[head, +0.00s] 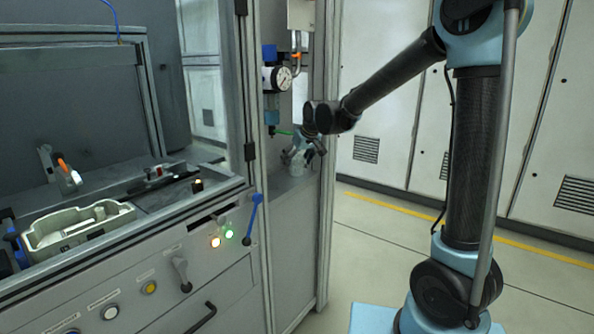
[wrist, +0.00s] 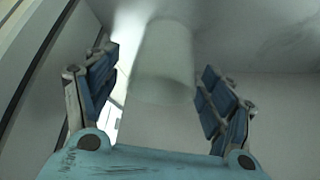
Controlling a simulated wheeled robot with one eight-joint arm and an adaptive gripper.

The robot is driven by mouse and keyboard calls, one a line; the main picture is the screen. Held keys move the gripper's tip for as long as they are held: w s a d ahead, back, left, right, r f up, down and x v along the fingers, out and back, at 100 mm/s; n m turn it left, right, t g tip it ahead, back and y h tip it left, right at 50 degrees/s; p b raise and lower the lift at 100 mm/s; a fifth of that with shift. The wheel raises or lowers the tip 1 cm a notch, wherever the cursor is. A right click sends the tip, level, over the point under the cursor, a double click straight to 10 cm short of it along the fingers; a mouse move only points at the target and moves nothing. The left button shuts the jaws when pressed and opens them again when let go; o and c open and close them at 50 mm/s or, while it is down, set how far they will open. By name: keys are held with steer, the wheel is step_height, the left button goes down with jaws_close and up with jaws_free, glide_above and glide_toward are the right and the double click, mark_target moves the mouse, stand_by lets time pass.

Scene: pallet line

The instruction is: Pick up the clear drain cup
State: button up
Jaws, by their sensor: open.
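The clear drain cup (wrist: 166,62) shows in the wrist view as a pale, see-through cylinder. It lies beyond and between the two blue-padded fingers of my gripper (wrist: 160,98). The fingers are spread apart, with a gap on both sides of the cup in the picture. In the head view my gripper (head: 303,156) reaches into the cabinet bay, below the gauge unit. The cup (head: 297,169) is small there and partly hidden by the fingers. I cannot tell how far the fingertips are from it in depth.
A round pressure gauge (head: 277,78) with blue fittings hangs above my gripper. A cabinet post (head: 326,150) stands close on the right, and another frame post (head: 247,100) on the left. A grey tray (head: 78,241) sits on the bench at left. The floor at right is clear.

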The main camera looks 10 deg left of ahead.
steer(key=shift+c, duration=0.2)
steer(key=c, duration=1)
